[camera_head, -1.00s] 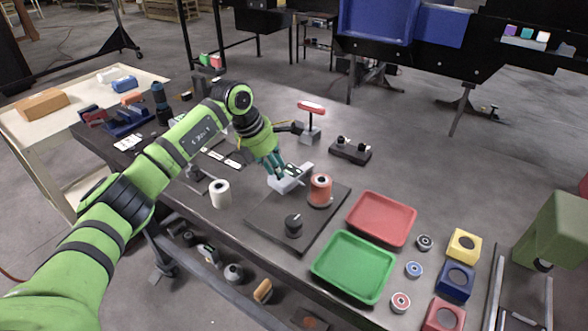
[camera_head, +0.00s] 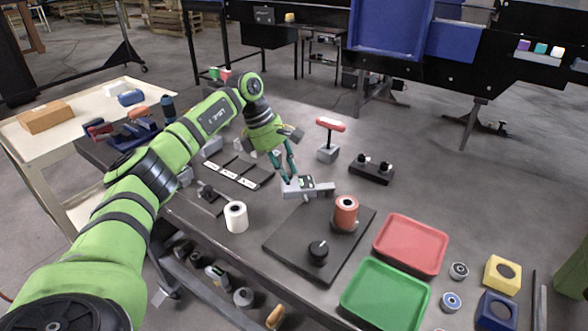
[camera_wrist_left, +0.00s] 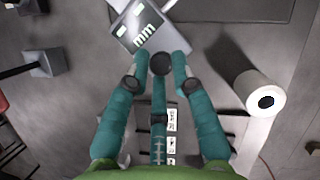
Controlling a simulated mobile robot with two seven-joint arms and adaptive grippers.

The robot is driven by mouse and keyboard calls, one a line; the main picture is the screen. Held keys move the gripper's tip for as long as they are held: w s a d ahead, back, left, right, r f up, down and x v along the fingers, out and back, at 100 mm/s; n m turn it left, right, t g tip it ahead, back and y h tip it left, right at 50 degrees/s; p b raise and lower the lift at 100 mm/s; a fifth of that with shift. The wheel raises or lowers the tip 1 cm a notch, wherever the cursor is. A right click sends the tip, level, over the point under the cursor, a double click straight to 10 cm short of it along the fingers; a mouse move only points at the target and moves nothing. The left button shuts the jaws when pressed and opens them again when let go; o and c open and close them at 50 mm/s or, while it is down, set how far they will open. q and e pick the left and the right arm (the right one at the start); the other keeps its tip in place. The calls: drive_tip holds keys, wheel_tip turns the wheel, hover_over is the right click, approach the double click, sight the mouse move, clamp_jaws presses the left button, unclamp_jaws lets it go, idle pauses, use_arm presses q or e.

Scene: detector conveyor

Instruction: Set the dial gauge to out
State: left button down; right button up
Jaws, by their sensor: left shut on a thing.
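The dial gauge (camera_head: 305,187) is a light grey block with small green windows, at the back edge of a dark plate (camera_head: 290,247) on the bench. In the left wrist view, the grey body with "mm" lettering (camera_wrist_left: 142,36) lies at the top, just beyond the fingertips. My left gripper (camera_head: 287,178) reaches down to the gauge's left end, its teal fingers closed on it. In the left wrist view the gripper (camera_wrist_left: 161,65) has a dark round part between its fingertips; I cannot tell whether that is gauge or finger. My right gripper is not in view.
A red spool (camera_head: 345,211) and a black knob (camera_head: 318,252) stand close on the plate. A white roll (camera_head: 236,217) stands to the left. A red-topped T-handle (camera_head: 330,127) rises behind. Red (camera_head: 410,246) and green (camera_head: 385,296) trays fill the right front.

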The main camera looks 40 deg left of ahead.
use_arm(q)
drive_tip(key=shift+d, duration=0.1)
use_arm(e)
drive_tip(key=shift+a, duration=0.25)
use_arm(q)
drive_tip(key=c, duration=1.1)
unclamp_jaws()
drive_tip(key=shift+r, duration=0.1)
drive_tip(key=v, duration=1.1)
drive_tip(key=shift+a+r, duration=0.25)
drive_tip(key=shift+r, duration=0.1)
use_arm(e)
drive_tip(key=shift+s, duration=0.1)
